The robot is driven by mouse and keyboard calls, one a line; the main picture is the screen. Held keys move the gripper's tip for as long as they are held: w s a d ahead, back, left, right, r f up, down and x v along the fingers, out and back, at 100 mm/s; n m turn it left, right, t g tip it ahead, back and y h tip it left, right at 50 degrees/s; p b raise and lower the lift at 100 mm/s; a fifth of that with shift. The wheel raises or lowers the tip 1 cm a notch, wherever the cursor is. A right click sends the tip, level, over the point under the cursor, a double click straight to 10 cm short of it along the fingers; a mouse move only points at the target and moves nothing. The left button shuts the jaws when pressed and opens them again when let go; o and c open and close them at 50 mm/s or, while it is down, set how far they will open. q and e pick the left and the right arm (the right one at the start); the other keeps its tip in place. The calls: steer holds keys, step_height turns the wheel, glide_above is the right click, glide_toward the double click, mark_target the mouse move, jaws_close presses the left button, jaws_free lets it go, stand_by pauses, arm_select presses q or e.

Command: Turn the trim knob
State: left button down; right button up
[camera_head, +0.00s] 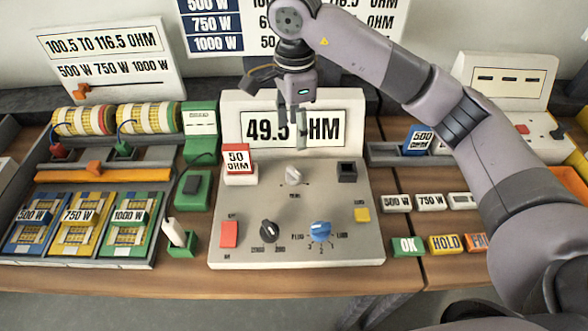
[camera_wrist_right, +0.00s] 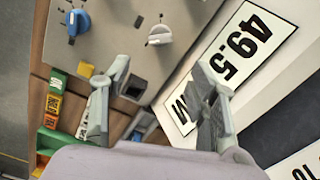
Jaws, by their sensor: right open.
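The control box (camera_head: 215,190) has a pale grey knob (camera_head: 293,176) at its upper middle, with a small label below it that is hard to read. A black knob (camera_head: 268,231) and a blue knob (camera_head: 320,230) sit nearer its front edge. My right gripper (camera_head: 298,118) is above the back of the box, in front of the display panel (camera_head: 350,128) reading about 49.5 OHM, part of which it hides. In the right wrist view its fingers (camera_wrist_right: 162,72) are apart and empty, with the pale knob (camera_wrist_right: 159,35) beyond them, not touched. The left gripper is out of view.
A red-and-white 50 OHM block (camera_head: 238,165) stands on the box's back left, beside a black socket (camera_head: 347,171) at the right. A red button (camera_head: 230,234) and yellow button (camera_head: 362,215) flank the knobs. Trays with coils and cards lie left. My right arm covers the right side.

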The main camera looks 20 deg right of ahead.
mark_target(294, 170)
step_height(294, 170, down, 14)
steer(key=shift+f+p, duration=0.1)
steer(key=shift+p, duration=1.15)
steer(key=c, duration=1.1)
steer(key=shift+w+f+m+b, duration=0.1)
steer(key=shift+m+b, duration=0.3)
steer(key=shift+b, duration=0.55)
steer(key=shift+c, duration=0.2)
steer(key=shift+m, duration=0.3)
steer(key=shift+r+m+b, duration=0.25)
steer(key=shift+m+b, duration=0.05)
